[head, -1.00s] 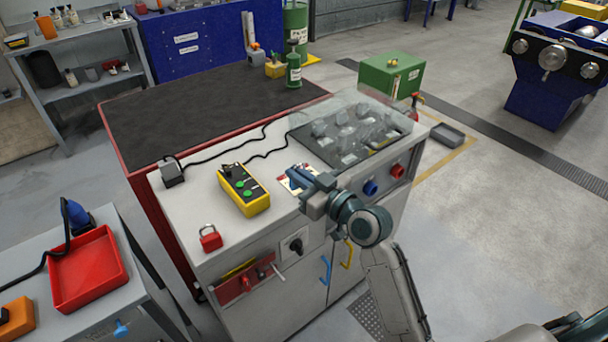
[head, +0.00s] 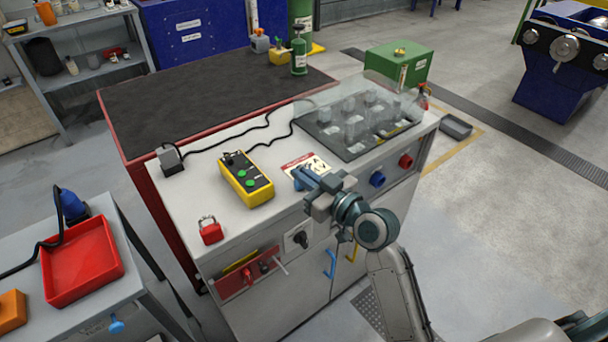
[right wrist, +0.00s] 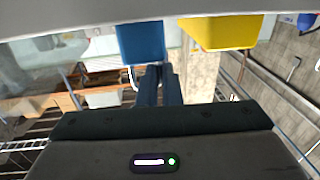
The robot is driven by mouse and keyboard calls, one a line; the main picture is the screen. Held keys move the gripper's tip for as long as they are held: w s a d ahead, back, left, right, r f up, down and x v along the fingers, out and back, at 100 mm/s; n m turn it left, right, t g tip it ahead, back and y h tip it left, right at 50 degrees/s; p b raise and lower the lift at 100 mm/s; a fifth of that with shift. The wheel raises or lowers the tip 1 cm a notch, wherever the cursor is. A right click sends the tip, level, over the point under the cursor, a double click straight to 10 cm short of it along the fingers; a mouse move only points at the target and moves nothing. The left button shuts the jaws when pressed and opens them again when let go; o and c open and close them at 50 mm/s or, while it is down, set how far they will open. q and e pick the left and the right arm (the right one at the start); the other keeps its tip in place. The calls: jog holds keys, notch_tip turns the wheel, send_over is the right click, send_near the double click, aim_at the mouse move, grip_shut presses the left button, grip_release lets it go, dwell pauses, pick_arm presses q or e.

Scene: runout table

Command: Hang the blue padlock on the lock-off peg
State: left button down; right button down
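My right gripper (head: 306,180) is above the front part of the grey cabinet top. Its fingers point left and look closed on a small blue body, the blue padlock (head: 298,185). In the right wrist view, the blue padlock (right wrist: 142,42) is a blue block at the fingertips (right wrist: 160,82); most of its shackle is hidden. The lock-off peg appears to be the short pale rod (head: 281,269) jutting from the red panel (head: 232,288) on the cabinet front. The peg is below and left of the gripper. My left gripper is not in view.
A red padlock (head: 210,231) stands on the cabinet top near its front left corner. A yellow button box (head: 246,180) lies left of the gripper and shows in the wrist view (right wrist: 222,32). A clear cover (head: 362,115) is behind right. A red tray (head: 82,262) sits at left.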

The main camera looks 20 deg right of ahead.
jog(key=c, duration=1.6)
grip_release()
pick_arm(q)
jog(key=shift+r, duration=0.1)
